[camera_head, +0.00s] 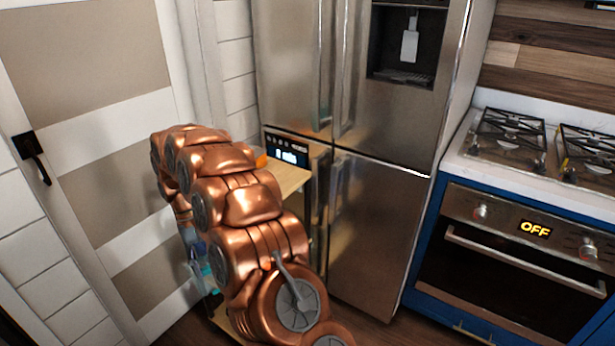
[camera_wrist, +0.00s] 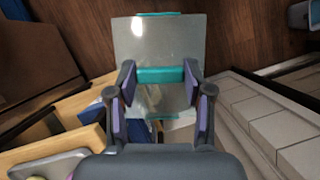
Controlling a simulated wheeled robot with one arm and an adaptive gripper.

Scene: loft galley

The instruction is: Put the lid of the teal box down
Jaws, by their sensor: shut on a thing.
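In the wrist view, a clear greyish lid (camera_wrist: 135,42) with teal edge strips hangs in front of my gripper (camera_wrist: 160,76). The fingers stand on either side of a teal bar on the lid and are shut on it. Wooden floor shows around the lid's far part.
A small wooden-topped stand (camera_head: 287,177) is beside the steel fridge (camera_head: 380,220), partly behind my arm. In the wrist view, a wooden surface (camera_wrist: 50,147) with objects is at lower left. A white panelled wall (camera_wrist: 265,125) is at right. The blue oven (camera_head: 520,260) stands right.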

